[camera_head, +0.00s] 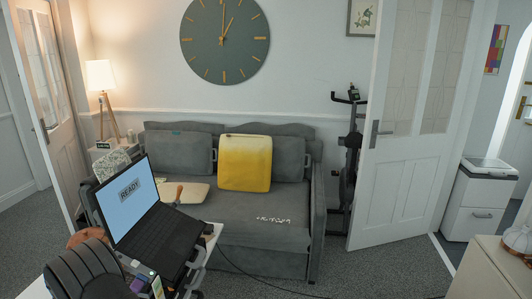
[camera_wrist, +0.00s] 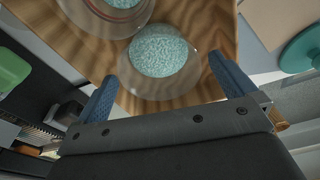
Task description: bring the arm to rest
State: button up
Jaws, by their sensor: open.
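My gripper (camera_wrist: 162,68) shows in the wrist view, its two blue fingers spread wide apart with nothing held between them. A clear round dish of pale teal grains (camera_wrist: 164,52) lies beyond and between the fingertips, on a wavy-grained wooden board (camera_wrist: 200,88). I cannot tell the height of the fingers above the board. I do not make out my gripper in the head view.
A second clear dish (camera_wrist: 110,14) is at the wrist view's top, a green container (camera_wrist: 10,68) left, a teal round thing (camera_wrist: 302,48) right. In the head view, a laptop (camera_head: 137,209) stands front left, before a grey sofa (camera_head: 240,208). Carpet (camera_head: 375,270) is open at right.

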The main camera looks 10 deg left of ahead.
notch_tip(320, 180, up, 11)
jog(key=d, duration=0.1)
jog(key=f, duration=1.1)
jog(key=shift+a+f, duration=0.35)
jog(key=shift+a, duration=0.05)
jog(key=shift+a+f, duration=0.15)
jog(key=shift+f, duration=0.05)
notch_tip(320, 180, up, 10)
jog(key=s+d, duration=0.9)
jog(key=s, duration=0.3)
jog(key=s+a+f, duration=0.2)
jog(key=s, duration=0.1)
jog(key=s+a+f, duration=0.2)
jog(key=s, duration=0.1)
jog(key=s+a+f, duration=0.2)
jog(key=s, duration=0.1)
jog(key=shift+f, duration=0.25)
jog(key=f, duration=0.3)
jog(key=shift+s+a+f, duration=0.15)
jog(key=shift+s+a, duration=0.05)
jog(key=shift+a, duration=0.1)
jog(key=shift+f, duration=0.55)
